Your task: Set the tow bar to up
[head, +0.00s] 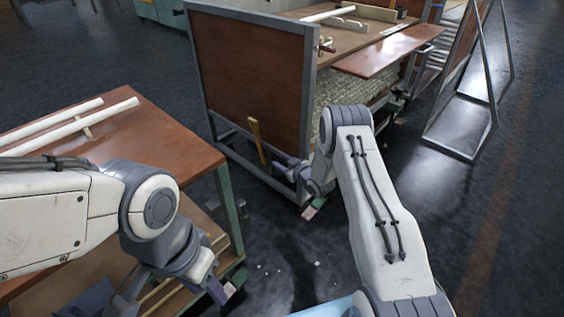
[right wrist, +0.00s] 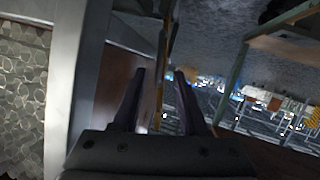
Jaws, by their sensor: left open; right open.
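The tow bar looks like a narrow yellow bar (head: 257,141) at the low end of a grey-framed cart (head: 312,90). It stands nearly upright, leaning slightly, in front of the brown end panel. My right gripper (head: 281,161) is open beside its lower part. In the right wrist view a thin yellow strip (right wrist: 164,62) shows in the gap between my right gripper's fingers (right wrist: 161,72); I cannot tell whether they touch it. My left gripper (head: 100,300) is low at the left, partly cut off by the bottom edge, and open.
A brown table (head: 165,135) with white tubes stands at the left, with a lower shelf under it. A brown board (head: 390,50) juts from the cart's right side.

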